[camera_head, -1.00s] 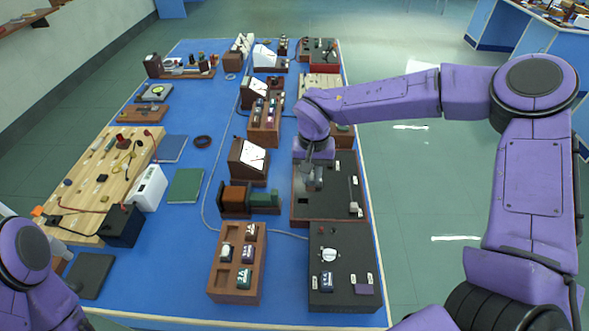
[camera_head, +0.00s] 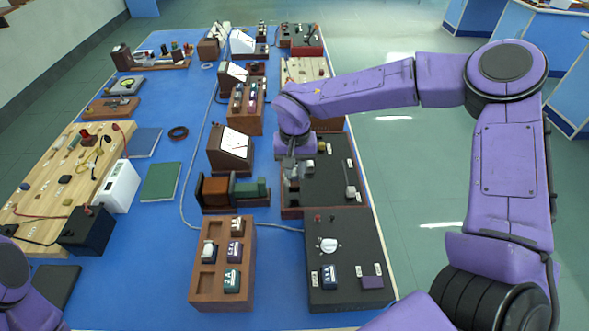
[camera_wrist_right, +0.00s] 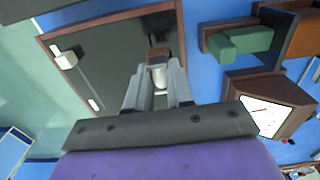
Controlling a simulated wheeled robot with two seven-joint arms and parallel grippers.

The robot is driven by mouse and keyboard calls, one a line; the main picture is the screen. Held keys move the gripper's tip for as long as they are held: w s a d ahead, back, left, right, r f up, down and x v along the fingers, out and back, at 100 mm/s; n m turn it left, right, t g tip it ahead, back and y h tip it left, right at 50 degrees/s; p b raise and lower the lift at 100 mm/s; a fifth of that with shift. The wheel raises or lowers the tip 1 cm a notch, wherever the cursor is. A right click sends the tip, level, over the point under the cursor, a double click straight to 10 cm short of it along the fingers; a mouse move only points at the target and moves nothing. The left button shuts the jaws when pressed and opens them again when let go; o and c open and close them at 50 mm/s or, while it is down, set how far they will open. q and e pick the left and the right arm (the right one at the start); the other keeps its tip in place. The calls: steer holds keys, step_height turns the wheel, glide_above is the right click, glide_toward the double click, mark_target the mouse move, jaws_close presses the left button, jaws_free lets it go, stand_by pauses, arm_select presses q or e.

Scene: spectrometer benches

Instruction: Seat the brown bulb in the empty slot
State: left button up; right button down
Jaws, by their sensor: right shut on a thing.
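My right gripper (camera_head: 291,178) is shut on a small brown piece with a pale lower part, which I take as the brown bulb; it shows between the fingertips in the right wrist view (camera_wrist_right: 158,58). The gripper is over the left part of a dark panel with a wooden rim (camera_head: 335,183), also in the right wrist view (camera_wrist_right: 112,60). Whether the bulb touches the panel is unclear. No empty slot can be made out under it; fingers and bulb cover that spot. My left gripper is out of view; only my left arm shows at lower left.
A wooden rack (camera_head: 197,290) holds several labelled pieces and has open compartments. A dark box with a white knob (camera_head: 345,285) stands in front of the panel. A brown block with a green part (camera_head: 250,190) and a slanted meter (camera_head: 231,150) stand close left of the gripper.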

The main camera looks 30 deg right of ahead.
mark_target(295, 184)
steer(key=shift+f+b, duration=1.8)
steer(key=shift+b, duration=0.05)
steer(key=shift+f, duration=0.8)
steer(key=shift+s+f, duration=0.35)
steer(key=c, duration=0.9)
jaws_free()
steer(key=shift+f, duration=0.1)
steer(key=shift+w+f, duration=0.1)
steer(key=shift+w, duration=0.35)
step_height(295, 184, up, 10)
steer(key=shift+w+d+r+b, duration=0.1)
steer(key=shift+r+b, duration=0.15)
steer(key=shift+b, duration=0.1)
